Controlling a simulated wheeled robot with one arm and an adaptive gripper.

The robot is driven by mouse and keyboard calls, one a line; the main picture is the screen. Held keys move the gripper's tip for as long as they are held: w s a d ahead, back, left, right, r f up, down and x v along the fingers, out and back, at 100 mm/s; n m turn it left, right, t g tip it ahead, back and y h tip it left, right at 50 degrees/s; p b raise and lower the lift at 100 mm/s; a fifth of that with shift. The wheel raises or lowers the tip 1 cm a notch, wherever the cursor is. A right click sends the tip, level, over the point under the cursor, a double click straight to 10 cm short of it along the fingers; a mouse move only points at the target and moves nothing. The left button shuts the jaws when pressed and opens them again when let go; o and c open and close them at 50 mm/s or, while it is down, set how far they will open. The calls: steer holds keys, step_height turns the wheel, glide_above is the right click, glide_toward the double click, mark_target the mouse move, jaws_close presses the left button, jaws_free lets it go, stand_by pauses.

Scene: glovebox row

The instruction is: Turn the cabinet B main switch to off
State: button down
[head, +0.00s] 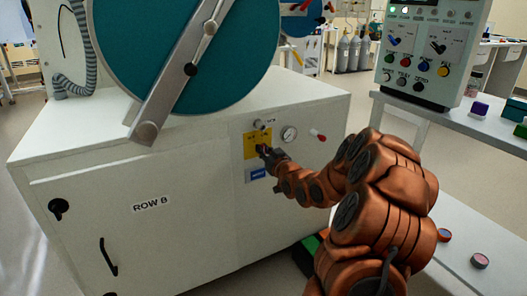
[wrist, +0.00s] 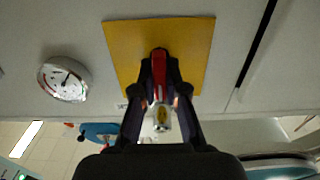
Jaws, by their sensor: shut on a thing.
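The main switch is a red handle on a yellow plate (head: 250,148) on the front of the white cabinet (head: 140,245) labelled ROW B. In the wrist view the red handle (wrist: 159,66) stands along the picture's vertical, over the yellow plate (wrist: 190,42). My gripper (wrist: 159,82) is shut on the red handle, one finger on each side. In the head view my gripper (head: 266,152) covers most of the handle. Any position marks on the plate are hidden or too small to read.
A round gauge (head: 289,134) and a red-tipped valve handle (head: 318,135) sit right of the plate. A control box (head: 430,50) stands on a bench at the right.

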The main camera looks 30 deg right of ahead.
steer(key=c, duration=1.2)
jaws_free()
steer(key=s, duration=0.7)
steer(key=shift+s+a, duration=0.3)
steer(key=shift+a, duration=0.05)
